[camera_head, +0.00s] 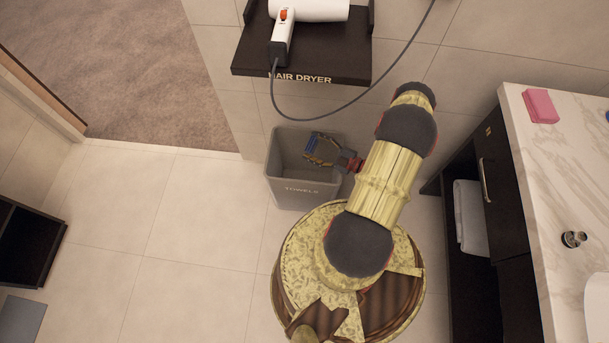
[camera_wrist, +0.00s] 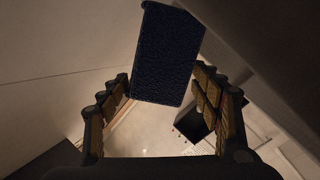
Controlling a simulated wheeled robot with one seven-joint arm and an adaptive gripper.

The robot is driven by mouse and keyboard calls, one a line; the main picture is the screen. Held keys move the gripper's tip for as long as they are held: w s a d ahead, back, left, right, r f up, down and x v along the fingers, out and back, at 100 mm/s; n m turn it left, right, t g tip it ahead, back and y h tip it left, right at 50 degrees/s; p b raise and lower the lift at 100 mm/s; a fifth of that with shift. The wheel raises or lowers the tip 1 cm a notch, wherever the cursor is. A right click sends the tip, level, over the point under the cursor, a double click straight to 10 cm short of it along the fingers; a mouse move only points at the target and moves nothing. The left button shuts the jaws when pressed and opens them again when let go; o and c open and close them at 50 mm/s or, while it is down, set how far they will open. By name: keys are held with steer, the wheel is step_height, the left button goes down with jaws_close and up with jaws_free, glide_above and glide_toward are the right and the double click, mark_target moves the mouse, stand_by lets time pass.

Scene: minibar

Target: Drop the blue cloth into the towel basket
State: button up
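The blue cloth (camera_wrist: 165,55) is a dark blue, folded block between the fingertips of my gripper (camera_wrist: 162,76) in the wrist view. The fingers are spread to about its width and seem to pinch it at both sides. In the head view the blue cloth (camera_head: 312,142) shows as a small blue patch at the end of my gripper (camera_head: 318,151). The towel basket (camera_head: 296,189) is a grey bin marked TOWELS, standing on the floor against the wall. My gripper and the cloth are over its opening; their exact height above the rim is unclear.
A dark hair dryer shelf (camera_head: 300,65) with a white hair dryer (camera_head: 310,10) and hanging cord is above the basket. A marble counter (camera_head: 560,170) with a pink block (camera_head: 541,106) is at right. A white towel (camera_head: 470,217) lies below.

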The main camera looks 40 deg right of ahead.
steer(key=shift+o, duration=0.8)
steer(key=v, duration=1.2)
steer(key=shift+d, duration=0.1)
